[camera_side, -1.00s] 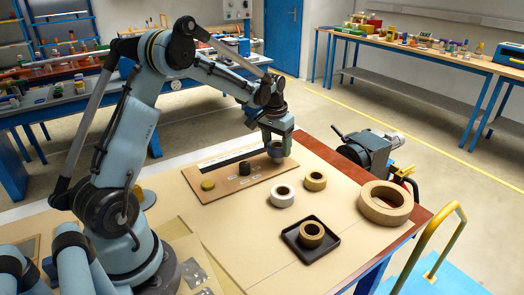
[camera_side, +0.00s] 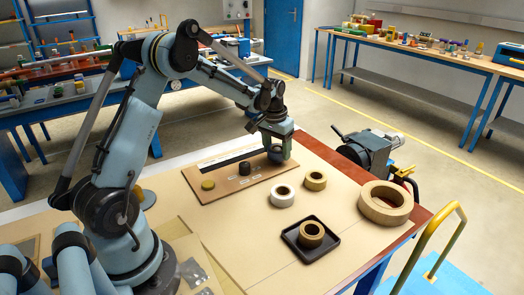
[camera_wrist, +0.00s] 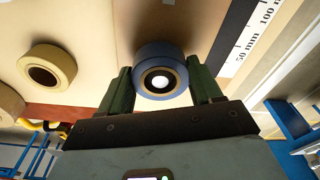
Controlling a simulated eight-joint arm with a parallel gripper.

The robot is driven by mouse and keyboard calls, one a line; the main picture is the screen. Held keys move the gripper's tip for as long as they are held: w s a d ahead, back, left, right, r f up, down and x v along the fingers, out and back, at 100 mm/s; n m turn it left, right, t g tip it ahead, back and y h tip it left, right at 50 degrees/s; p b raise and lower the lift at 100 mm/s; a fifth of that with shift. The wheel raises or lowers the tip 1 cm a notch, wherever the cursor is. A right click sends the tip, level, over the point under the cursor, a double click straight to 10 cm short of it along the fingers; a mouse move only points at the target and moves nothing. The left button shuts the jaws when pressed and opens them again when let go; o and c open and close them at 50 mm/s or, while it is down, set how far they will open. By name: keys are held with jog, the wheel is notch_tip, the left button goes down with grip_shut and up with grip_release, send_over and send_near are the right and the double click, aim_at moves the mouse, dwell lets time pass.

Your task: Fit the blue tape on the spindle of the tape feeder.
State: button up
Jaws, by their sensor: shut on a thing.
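The blue tape (camera_wrist: 158,58) sits between the two green fingers of my gripper (camera_wrist: 160,88) in the wrist view. A dark ring and a bright white round spot show in its core; I cannot tell whether the spot is the spindle's end. In the side view, my gripper (camera_side: 277,156) is low over the right end of the tan board and largely hides the tape. The spindle's shaft is not clearly visible, so I cannot tell whether the tape is around it.
A black cylinder (camera_side: 245,168) and a yellow disc (camera_side: 208,185) are on the tan board (camera_side: 225,190). Nearby are a cream roll (camera_side: 315,181), a white roll (camera_side: 283,195), a dark tray (camera_side: 291,238) holding a brown roll, and a large tan ring (camera_side: 368,208). A machine (camera_side: 362,152) stands beyond the table edge.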

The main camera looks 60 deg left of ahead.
jog(key=shift+f, duration=0.75)
jog(key=o, duration=1.1)
jog(key=r, duration=0.4)
jog(key=s+r, duration=0.1)
jog(key=r, duration=0.7)
jog(key=shift+s+d, duration=0.2)
